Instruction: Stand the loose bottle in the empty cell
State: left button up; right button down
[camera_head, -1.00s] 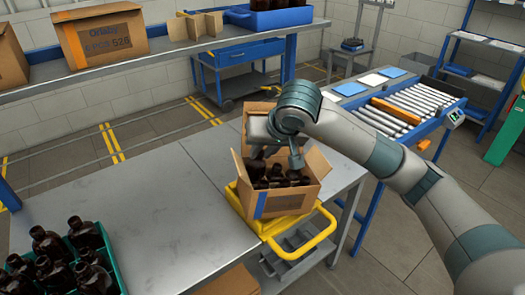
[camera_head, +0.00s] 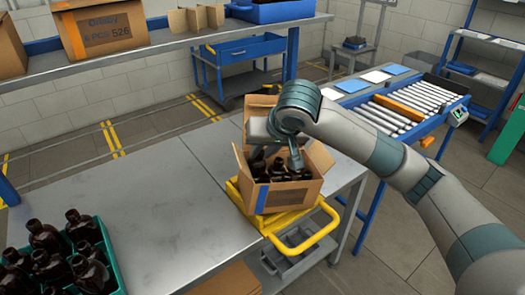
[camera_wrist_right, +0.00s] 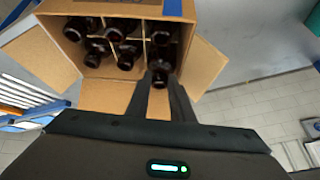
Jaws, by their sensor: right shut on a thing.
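The open cardboard box (camera_head: 286,196) stands on the yellow-framed stand at the table's right end. In the right wrist view, the box (camera_wrist_right: 185,10) shows dividers and several dark amber bottles (camera_wrist_right: 115,32) in its cells. My right gripper (camera_head: 297,163) is over the box with its fingers pointing down into it. In the wrist view, my right gripper (camera_wrist_right: 160,84) is shut on a dark bottle (camera_wrist_right: 160,68) at the box's near right corner cell. I cannot tell how deep that bottle sits or whether it touches the cell floor. My left gripper is not in view.
A green crate (camera_head: 112,262) of several amber bottles stands at the table's left front. The metal table (camera_head: 150,205) between crate and box is bare. Box flaps (camera_wrist_right: 205,66) stand open around the rim. A roller conveyor (camera_head: 400,108) lies to the right.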

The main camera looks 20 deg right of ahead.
aim_at(259, 163)
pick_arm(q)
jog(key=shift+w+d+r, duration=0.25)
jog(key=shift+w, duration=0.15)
pick_arm(e)
jog(key=shift+f, duration=0.1)
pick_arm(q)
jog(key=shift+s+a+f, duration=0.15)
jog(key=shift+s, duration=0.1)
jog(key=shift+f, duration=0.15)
pick_arm(e)
jog(key=shift+f, duration=0.1)
pick_arm(q)
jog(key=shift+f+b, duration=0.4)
jog(key=shift+b, duration=0.2)
pick_arm(e)
jog(key=shift+a+f, duration=0.1)
jog(key=shift+f, duration=0.3)
pick_arm(q)
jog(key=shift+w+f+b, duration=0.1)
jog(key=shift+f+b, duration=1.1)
jog(key=shift+b, duration=0.05)
pick_arm(e)
jog(key=shift+a+f, duration=0.15)
jog(key=shift+f, duration=0.85)
